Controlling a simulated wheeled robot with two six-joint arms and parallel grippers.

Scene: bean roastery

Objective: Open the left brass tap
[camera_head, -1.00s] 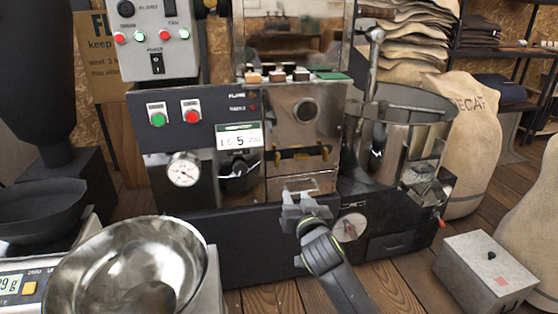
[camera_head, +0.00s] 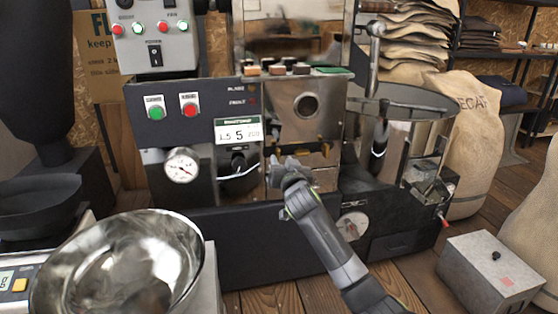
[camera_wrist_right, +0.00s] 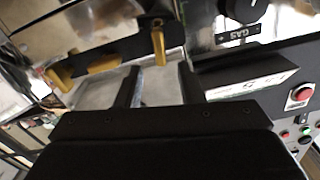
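My right gripper (camera_head: 287,166) is in front of the roaster's lower steel front, at its left side. In the right wrist view its two fingers (camera_wrist_right: 160,78) are apart, with nothing between them. The left brass tap (camera_wrist_right: 158,45), a yellow lever, shows just beyond the fingertips, in line with the gap and apart from both fingers. In the head view the gripper largely hides this tap. The other brass tap (camera_head: 326,150) is to the right in the head view; it is at the left in the wrist view (camera_wrist_right: 60,78). My left gripper is out of view.
The gas knob (camera_head: 238,165) and a round gauge (camera_head: 182,167) sit left of the taps. A steel bowl (camera_head: 120,265) stands front left. The round cooling drum (camera_head: 405,135) is on the right, with a grey box (camera_head: 490,272) on the floor.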

